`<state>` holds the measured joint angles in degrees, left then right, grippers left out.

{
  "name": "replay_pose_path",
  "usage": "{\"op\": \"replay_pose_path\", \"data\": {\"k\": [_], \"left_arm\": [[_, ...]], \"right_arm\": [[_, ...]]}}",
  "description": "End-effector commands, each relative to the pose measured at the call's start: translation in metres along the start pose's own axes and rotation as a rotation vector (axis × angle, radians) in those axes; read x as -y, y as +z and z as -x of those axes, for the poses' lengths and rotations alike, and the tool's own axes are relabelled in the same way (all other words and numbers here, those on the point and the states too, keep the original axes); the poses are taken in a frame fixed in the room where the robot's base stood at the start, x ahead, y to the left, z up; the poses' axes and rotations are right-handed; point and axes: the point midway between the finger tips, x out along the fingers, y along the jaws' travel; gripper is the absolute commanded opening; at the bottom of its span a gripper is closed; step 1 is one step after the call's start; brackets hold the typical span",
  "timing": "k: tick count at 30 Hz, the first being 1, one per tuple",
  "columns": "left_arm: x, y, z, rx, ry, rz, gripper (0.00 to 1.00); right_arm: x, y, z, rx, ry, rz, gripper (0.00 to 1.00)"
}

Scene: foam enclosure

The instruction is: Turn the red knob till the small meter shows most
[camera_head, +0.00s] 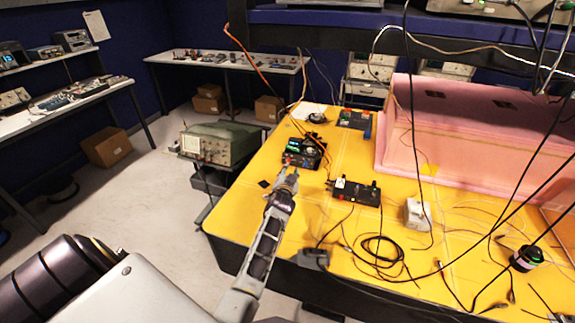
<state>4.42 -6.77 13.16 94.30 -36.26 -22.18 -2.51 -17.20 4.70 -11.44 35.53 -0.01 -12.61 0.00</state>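A black instrument box (303,150) with a lit green display and a pale round dial sits on the yellow table top. Small red spots show on its near left side; at this size I cannot tell which is the red knob, nor read any meter. A second black box (357,191) with a small red part on its left end lies nearer and to the right. My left gripper (286,178) reaches over the table just in front of the first box. Its fingertips are small, and I cannot tell whether they are apart or touch anything. My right gripper is out of view.
The yellow table (240,212) carries black cables, a grey-white block (417,214) and a black cylinder with a green ring (526,258). Pink foam walls (470,125) stand at the back right. A green oscilloscope (220,143) stands on a cart left of the table.

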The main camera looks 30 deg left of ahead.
Motion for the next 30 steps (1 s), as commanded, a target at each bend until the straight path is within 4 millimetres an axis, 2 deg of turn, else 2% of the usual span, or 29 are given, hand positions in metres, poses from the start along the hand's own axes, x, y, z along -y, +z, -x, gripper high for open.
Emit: {"op": "replay_pose_path", "data": {"k": [4, 9, 30], "left_arm": [[0.004, 0.015, 0.001, 0.069, -0.013, -0.127, 0.30], [0.004, 0.021, 0.001, 0.095, -0.007, -0.193, 0.30], [0.003, 0.022, 0.002, 0.093, -0.006, -0.212, 0.30]], "right_arm": [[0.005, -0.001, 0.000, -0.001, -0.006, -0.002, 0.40], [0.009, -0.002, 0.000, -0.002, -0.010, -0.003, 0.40], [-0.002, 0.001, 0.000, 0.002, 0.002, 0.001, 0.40]]}}
